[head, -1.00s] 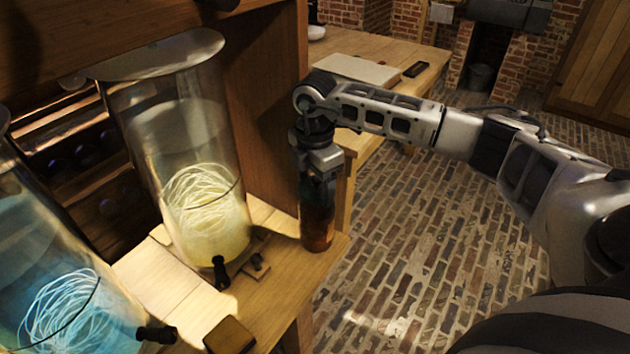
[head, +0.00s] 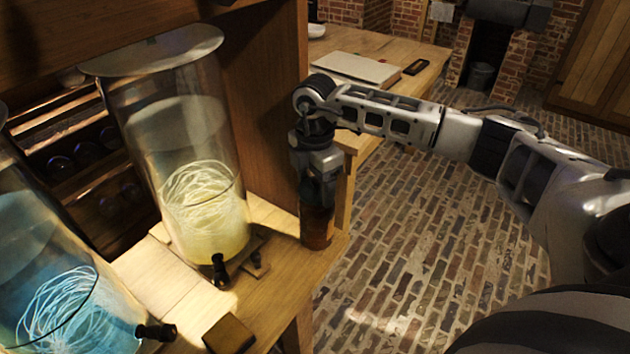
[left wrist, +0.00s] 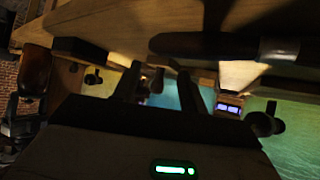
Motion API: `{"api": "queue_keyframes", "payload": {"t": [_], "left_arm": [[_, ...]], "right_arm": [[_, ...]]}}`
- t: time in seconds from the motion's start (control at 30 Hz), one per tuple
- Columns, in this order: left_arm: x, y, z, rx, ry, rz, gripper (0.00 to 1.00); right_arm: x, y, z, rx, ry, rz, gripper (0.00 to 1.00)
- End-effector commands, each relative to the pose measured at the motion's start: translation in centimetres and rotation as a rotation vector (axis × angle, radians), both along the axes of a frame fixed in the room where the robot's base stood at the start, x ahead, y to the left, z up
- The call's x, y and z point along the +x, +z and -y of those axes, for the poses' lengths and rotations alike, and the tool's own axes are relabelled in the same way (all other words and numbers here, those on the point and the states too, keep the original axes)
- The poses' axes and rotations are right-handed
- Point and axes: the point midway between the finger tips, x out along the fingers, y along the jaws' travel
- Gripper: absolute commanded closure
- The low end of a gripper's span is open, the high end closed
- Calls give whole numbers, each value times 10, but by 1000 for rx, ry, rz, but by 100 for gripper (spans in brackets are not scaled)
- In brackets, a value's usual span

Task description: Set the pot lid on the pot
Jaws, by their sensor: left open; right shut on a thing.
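A brown, glossy pot (head: 317,230) stands upright at the right edge of the wooden bench in the head view. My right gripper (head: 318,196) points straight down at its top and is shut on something. The pot lid is not distinguishable; the gripper's dark jaws cover the pot's mouth, so I cannot tell whether the lid touches the pot. In the left wrist view, which looks upside down, a brown shape at the left seems to be the same pot (left wrist: 34,68). My left gripper (left wrist: 158,82) is open there, its two dark fingers apart with nothing between them; it is outside the head view.
A tall glass jar with yellow glowing strands (head: 205,205) stands left of the pot, and a blue one (head: 75,310) nearer left. Black taps (head: 219,270) stick out in front. A small wooden block (head: 229,335) lies at the front edge. A wooden wall (head: 262,110) rises behind the pot.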

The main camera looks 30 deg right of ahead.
Motion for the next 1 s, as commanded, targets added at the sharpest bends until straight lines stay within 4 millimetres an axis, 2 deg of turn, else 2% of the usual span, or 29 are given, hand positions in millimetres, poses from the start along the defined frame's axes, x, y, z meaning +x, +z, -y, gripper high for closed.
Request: {"api": "queue_keyframes", "payload": {"t": [0.1,0.13,0.17,0.47,1.0], "left_arm": [[0,-2,0,0,0,0,57],[0,-2,0,0,0,0,57],[0,-1,0,0,0,0,57],[5,3,0,1,-1,12,57],[3,38,0,-1,1,8,57]], "right_arm": [[0,-3,0,0,0,0,57],[0,-3,0,0,0,0,25],[0,-2,0,0,0,0,22],[0,0,0,0,0,0,22],[0,44,0,0,0,0,22]]}}
